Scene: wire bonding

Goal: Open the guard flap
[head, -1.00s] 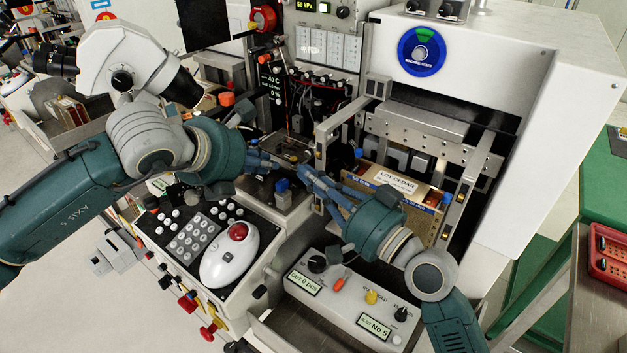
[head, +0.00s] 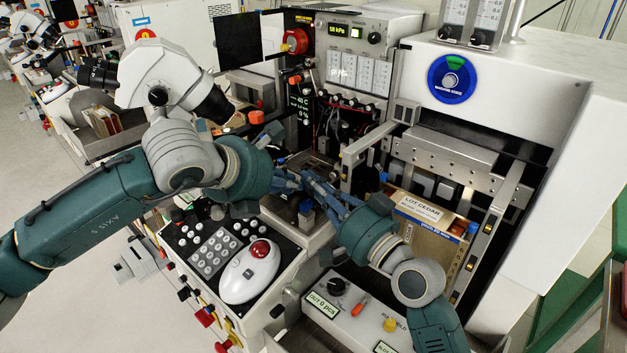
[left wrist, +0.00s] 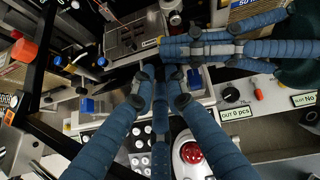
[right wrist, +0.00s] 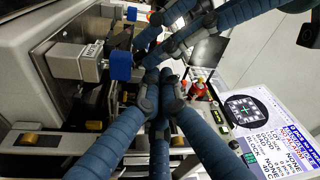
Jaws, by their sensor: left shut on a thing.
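My left gripper (head: 300,182) is over the work area of the bonding machine, behind the keypad panel. Its fingers also show in the left wrist view (left wrist: 162,72), drawn together in front of a dull metal block (left wrist: 133,38). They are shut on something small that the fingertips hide. My right gripper (head: 312,184) comes in from the right, and its fingertips meet or overlap the left ones. In the right wrist view its fingers (right wrist: 160,82) are close together, with nothing visible between them. I cannot make out the guard flap for certain; the two grippers cover that area.
A white trackball unit (head: 250,272) and keypad (head: 216,250) lie in front. The LOT CEDAR box (head: 420,208) stands right of my right gripper. The microscope (head: 165,75) is at the upper left. A blue knob (right wrist: 121,65) is near my right fingers.

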